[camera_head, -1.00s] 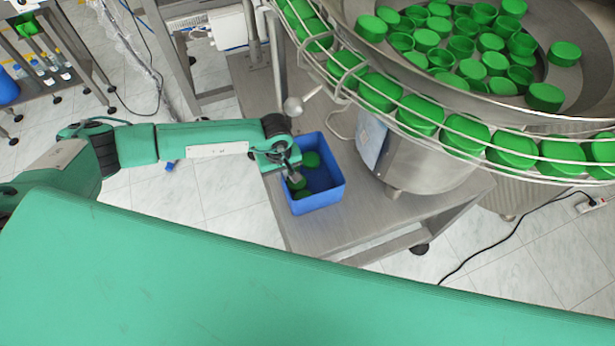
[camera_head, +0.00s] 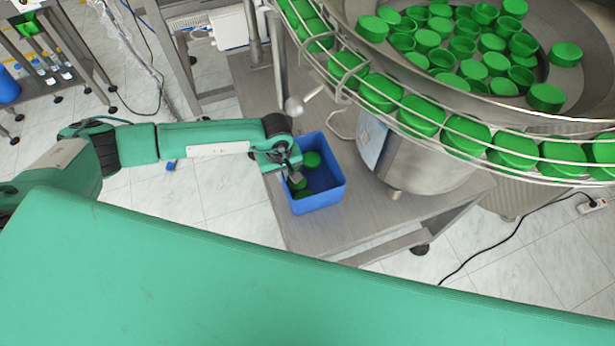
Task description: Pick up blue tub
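The blue tub (camera_head: 320,201) stands on the metal table beside the cap feeder. A few green caps (camera_head: 311,160) lie inside it. My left gripper (camera_head: 292,175) is at the tub's left side, over or at its left wall. The gripper is small and dark here, so I cannot tell whether its fingers are apart or closed on the wall. Part of the tub's left wall is hidden by the gripper. My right gripper is not in view.
The metal table (camera_head: 345,233) has bare room in front of the tub. The feeder bowl (camera_head: 440,170) stands close to the tub's right, with a wire-railed track of green caps above. A ball-ended lever (camera_head: 294,106) is just behind the tub.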

